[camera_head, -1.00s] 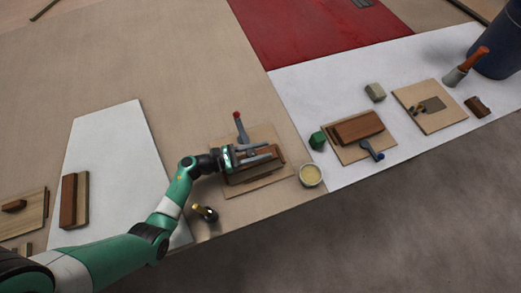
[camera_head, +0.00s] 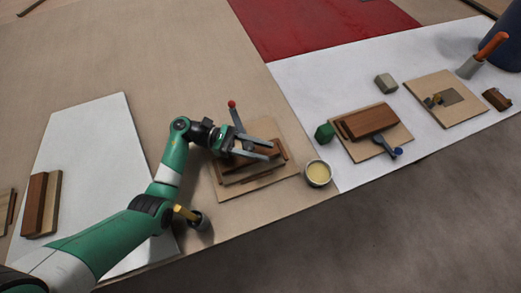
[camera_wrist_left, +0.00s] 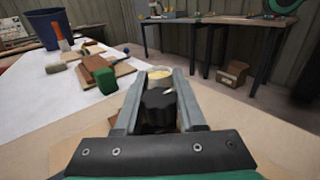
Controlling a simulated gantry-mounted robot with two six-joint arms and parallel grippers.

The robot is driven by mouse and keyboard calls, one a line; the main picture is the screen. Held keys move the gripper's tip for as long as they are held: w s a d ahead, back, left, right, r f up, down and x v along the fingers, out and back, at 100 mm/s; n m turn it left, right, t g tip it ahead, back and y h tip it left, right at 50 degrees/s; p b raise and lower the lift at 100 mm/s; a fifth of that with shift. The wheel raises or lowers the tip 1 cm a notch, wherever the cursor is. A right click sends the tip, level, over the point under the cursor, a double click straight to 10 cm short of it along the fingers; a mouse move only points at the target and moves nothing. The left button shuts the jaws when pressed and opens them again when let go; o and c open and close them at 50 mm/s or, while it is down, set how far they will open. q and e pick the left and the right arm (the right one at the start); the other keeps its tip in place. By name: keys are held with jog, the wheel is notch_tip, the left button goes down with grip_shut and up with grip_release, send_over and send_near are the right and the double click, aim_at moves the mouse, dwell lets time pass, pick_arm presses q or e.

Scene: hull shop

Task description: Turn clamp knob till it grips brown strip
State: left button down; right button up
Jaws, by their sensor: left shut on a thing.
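My left gripper (camera_head: 262,149) is over a pale wooden board (camera_head: 228,190) near the table's front edge. In the left wrist view, a dark lobed knob (camera_wrist_left: 158,103) sits between the two grey fingers, and the gripper (camera_wrist_left: 157,85) is shut on it. In the head view the fingers hide the knob. Brown strips (camera_head: 245,173) lie on the board below the fingers; whether the clamp touches them cannot be seen. A grey lever with a red ball tip (camera_head: 232,104) stands up behind the gripper. My right gripper is not in view.
A bowl of yellowish stuff (camera_head: 318,173) stands just right of the board. A green block (camera_head: 324,132) and a second board with a brown block and blue-tipped lever (camera_head: 397,152) are further right. A yellow-handled tool (camera_head: 188,213) lies close to my left arm.

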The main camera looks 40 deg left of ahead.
pick_arm(q)
jog(key=c, duration=0.5)
grip_release()
jog(key=v, duration=1.1)
jog(key=shift+s+a+b, duration=0.15)
jog(key=shift+a+b, duration=0.1)
jog(key=shift+b, duration=0.05)
